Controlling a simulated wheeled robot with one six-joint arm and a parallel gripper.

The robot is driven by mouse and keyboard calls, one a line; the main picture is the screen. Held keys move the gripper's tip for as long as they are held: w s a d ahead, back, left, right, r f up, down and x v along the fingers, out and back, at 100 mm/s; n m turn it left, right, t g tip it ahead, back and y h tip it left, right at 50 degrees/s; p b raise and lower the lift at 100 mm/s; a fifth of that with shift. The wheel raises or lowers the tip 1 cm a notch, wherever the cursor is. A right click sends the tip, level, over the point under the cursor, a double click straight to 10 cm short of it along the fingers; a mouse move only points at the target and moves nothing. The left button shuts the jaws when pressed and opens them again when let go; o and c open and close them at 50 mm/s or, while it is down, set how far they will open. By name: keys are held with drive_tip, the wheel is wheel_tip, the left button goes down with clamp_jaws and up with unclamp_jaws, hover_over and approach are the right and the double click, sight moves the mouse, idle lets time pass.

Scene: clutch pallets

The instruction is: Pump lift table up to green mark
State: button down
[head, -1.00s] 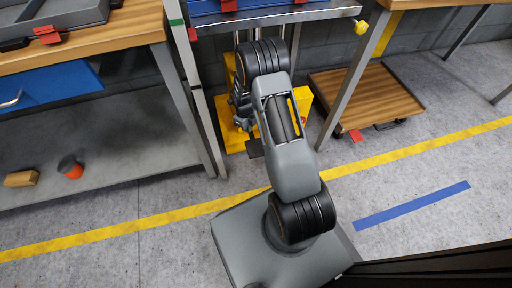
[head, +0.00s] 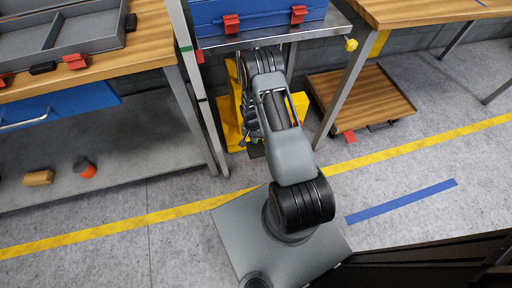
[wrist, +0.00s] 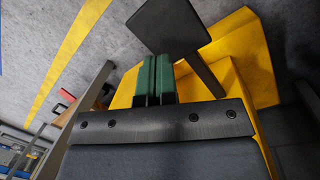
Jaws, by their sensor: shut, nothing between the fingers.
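The lift table has a grey steel top (head: 275,36) and a yellow base (head: 229,122) in the head view. A green mark (head: 186,48) is on the upright post at its left. A red marker (head: 199,56) at the table's left edge appears slightly lower than the green mark. In the wrist view, a black foot pedal (wrist: 168,27) sits on an arm from the yellow base. My gripper (wrist: 154,62) is shut and empty, its green fingers at the pedal's near edge. I cannot tell if they touch. In the head view my arm hides the fingers.
A blue crate (head: 260,14) with red clips rests on the lift table. Workbenches stand left (head: 110,62) and right (head: 425,10). A wooden dolly (head: 365,98) is on the floor at right. Open floor has a yellow line (head: 400,150) and blue strip (head: 400,201).

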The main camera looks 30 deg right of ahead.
sight(256, 148)
drive_tip(key=n, duration=0.4)
drive_tip(key=shift+w+f+n, duration=0.1)
drive_tip(key=shift+f+n, duration=0.1)
drive_tip(key=shift+n, duration=0.2)
drive_tip(key=shift+w+n, duration=0.15)
drive_tip(key=shift+n, duration=0.95)
drive_tip(key=n, duration=0.6)
drive_tip(key=shift+w+t, duration=0.25)
drive_tip(key=shift+t, duration=0.15)
drive_tip(key=shift+d+f, duration=0.1)
drive_tip(key=shift+f, duration=0.1)
drive_tip(key=shift+s+d+f+b, duration=0.1)
drive_tip(key=shift+s+f+b, duration=0.05)
drive_tip(key=shift+f+b, duration=1.3)
drive_tip(key=shift+s+f+b, duration=0.15)
drive_tip(key=shift+f+b, duration=0.75)
drive_tip(key=shift+f, duration=1)
drive_tip(key=shift+f, duration=0.1)
